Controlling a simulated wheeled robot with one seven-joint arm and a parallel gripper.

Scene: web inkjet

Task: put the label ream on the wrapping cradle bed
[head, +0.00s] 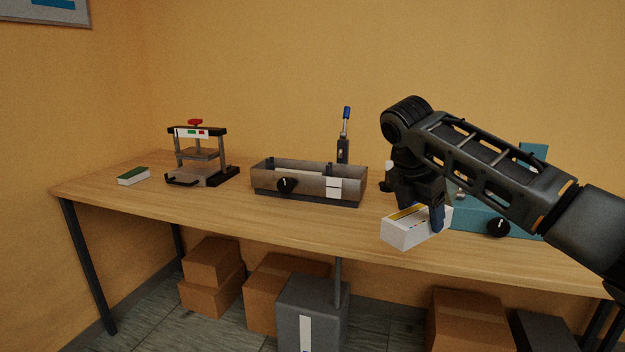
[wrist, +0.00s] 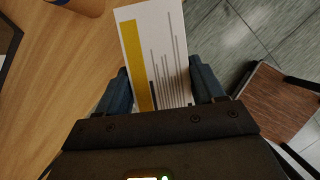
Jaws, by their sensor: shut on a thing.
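The label ream is a white block (head: 403,233) with a yellow stripe on top. In the wrist view its printed face (wrist: 153,35) shows a yellow band and thin grey lines. My gripper (head: 434,215) is shut on the ream, with one blue-grey finger on each side in the wrist view (wrist: 160,88). The ream appears held over the table's front edge. A long, open-topped metal trough (head: 262,183) with a black knob stands left of my gripper, towards the back. It may be the wrapping cradle, but I cannot tell for sure. My arm partly hides a teal machine (head: 522,222) at the right.
The wooden table (head: 215,216) has bare surface in front of the trough. A small press (head: 197,155) with a red handle and a green-topped block (head: 134,175) stand at the left. A blue-tipped lever (head: 345,130) rises behind the trough. Cardboard boxes (head: 212,261) lie below.

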